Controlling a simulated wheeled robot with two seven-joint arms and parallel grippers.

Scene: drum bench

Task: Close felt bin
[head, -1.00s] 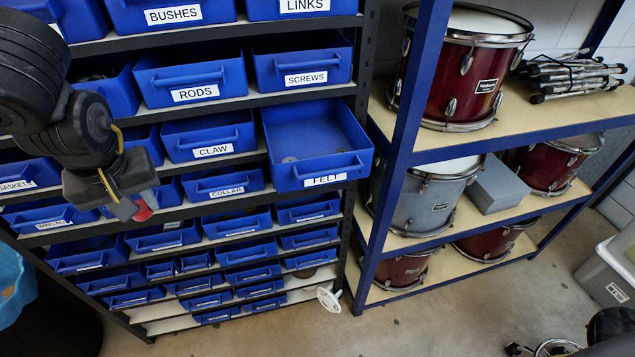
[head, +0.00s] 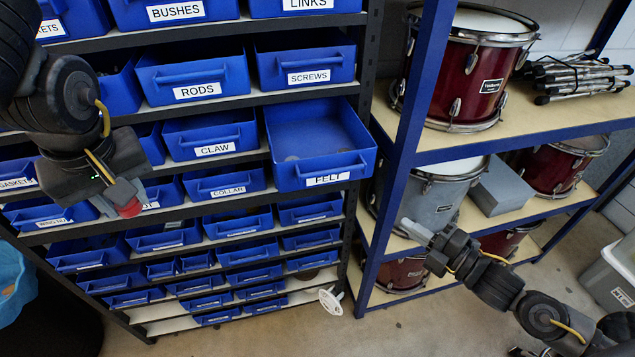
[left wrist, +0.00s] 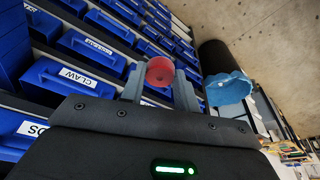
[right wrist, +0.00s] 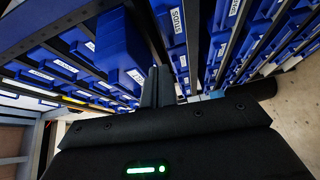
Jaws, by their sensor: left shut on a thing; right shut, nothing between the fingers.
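The felt bin (head: 318,176) is a blue open-topped bin labelled FELT, pulled out from the rack past its neighbours. A round pale piece shows inside it, at its left. My right gripper (head: 411,226) is shut and empty, right of and below the felt bin, in front of the drum shelf. My left gripper (head: 132,204) is shut on a small red round thing (left wrist: 160,71), in front of the rack's left side, well away from the felt bin.
The rack's dark post (head: 352,225) and the drum shelf's blue post (head: 389,190) stand right of the felt bin. Drums (head: 467,75) and a grey box (head: 500,187) sit on the shelf. A white round object (head: 330,301) is low by the rack. The floor in front is clear.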

